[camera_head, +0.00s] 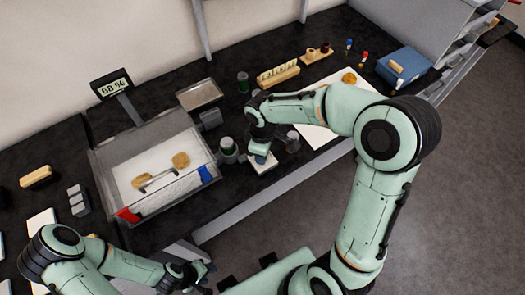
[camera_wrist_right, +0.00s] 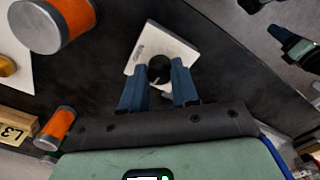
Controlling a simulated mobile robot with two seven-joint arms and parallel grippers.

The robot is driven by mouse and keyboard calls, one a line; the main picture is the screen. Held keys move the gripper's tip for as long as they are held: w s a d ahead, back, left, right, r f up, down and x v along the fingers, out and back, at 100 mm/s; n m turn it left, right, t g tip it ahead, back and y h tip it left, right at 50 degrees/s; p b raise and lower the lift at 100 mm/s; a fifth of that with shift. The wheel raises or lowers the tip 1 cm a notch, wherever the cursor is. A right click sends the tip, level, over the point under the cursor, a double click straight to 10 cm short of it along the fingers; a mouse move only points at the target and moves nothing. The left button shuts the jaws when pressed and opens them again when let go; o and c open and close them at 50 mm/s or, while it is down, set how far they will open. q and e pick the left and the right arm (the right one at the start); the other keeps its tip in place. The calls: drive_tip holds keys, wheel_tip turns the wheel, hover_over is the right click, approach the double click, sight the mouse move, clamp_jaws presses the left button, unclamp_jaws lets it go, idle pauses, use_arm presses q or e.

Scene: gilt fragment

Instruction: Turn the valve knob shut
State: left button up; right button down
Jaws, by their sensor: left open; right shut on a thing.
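The valve knob (camera_wrist_right: 159,70) is a dark round knob on a white square plate (camera_wrist_right: 168,42) in the right wrist view. My right gripper (camera_wrist_right: 159,82) has its two blue fingers on either side of the knob and is shut on it. In the head view the plate (camera_head: 263,167) lies on the dark bench, and my right gripper (camera_head: 261,155) comes down over it, hiding the knob. My left gripper (camera_head: 197,275) is open and empty, low in the head view, away from the valve.
A clear box (camera_head: 128,190) with gilt pieces and red and blue corners stands left of the valve. A display (camera_head: 112,87) reads 68 %. Dark-lidded jars (camera_head: 228,148) stand close beside the right gripper. White paper (camera_head: 322,132) and a blue box (camera_head: 404,65) lie to the right.

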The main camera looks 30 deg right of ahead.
drive_tip(key=shift+n, duration=0.5)
drive_tip(key=c, duration=0.8)
unclamp_jaws()
drive_tip(key=shift+c, duration=0.2)
drive_tip(key=shift+r, duration=0.1)
use_arm(q)
drive_tip(key=shift+w+r+p, duration=0.75)
drive_tip(key=shift+w+r, duration=0.05)
drive_tip(key=shift+r, duration=0.2)
use_arm(e)
wheel_tip(320, 180, up, 13)
drive_tip(key=shift+r, duration=0.15)
